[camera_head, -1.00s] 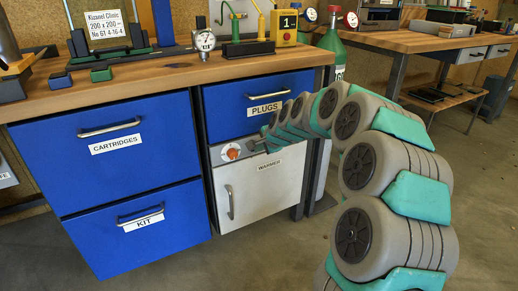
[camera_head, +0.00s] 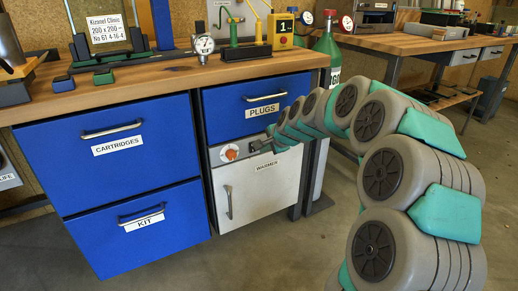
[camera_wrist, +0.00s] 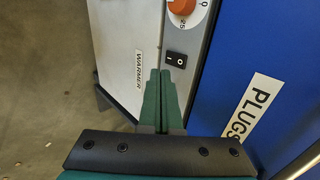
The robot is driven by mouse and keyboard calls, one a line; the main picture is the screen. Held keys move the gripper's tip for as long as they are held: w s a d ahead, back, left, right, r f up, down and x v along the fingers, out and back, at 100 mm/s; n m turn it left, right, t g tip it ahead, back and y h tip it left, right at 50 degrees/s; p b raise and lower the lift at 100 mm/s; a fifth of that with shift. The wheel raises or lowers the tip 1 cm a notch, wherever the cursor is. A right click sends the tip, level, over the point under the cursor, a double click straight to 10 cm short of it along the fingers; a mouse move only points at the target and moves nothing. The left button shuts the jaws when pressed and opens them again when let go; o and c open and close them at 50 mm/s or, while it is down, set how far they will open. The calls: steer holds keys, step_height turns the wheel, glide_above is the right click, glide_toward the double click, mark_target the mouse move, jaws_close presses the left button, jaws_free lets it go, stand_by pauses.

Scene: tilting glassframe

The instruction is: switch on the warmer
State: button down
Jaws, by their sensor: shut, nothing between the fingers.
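The warmer (camera_head: 258,188) is a white cabinet with a handle and a "WARMER" label, below the PLUGS drawer. Its grey panel carries an orange dial (camera_head: 231,153), which also shows at the top of the wrist view (camera_wrist: 183,7). Beside the dial is a black rocker switch (camera_wrist: 175,58) marked I and O; I cannot tell which side is pressed. My gripper (camera_wrist: 160,74) is shut and empty, its green fingertips just short of or at the switch's near edge; contact is not clear. In the head view my gripper (camera_head: 254,147) is small in front of the panel.
The blue PLUGS drawer (camera_head: 236,103) is above the panel, and the CARTRIDGES drawer (camera_head: 95,122) and KIT drawer (camera_head: 175,220) are to the left, all closed. A green gas bottle (camera_head: 328,62) stands right of the cabinet. The floor in front is clear.

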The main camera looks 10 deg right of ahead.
steer(key=v, duration=0.8)
steer(key=shift+r, duration=0.25)
steer(key=shift+w, duration=0.1)
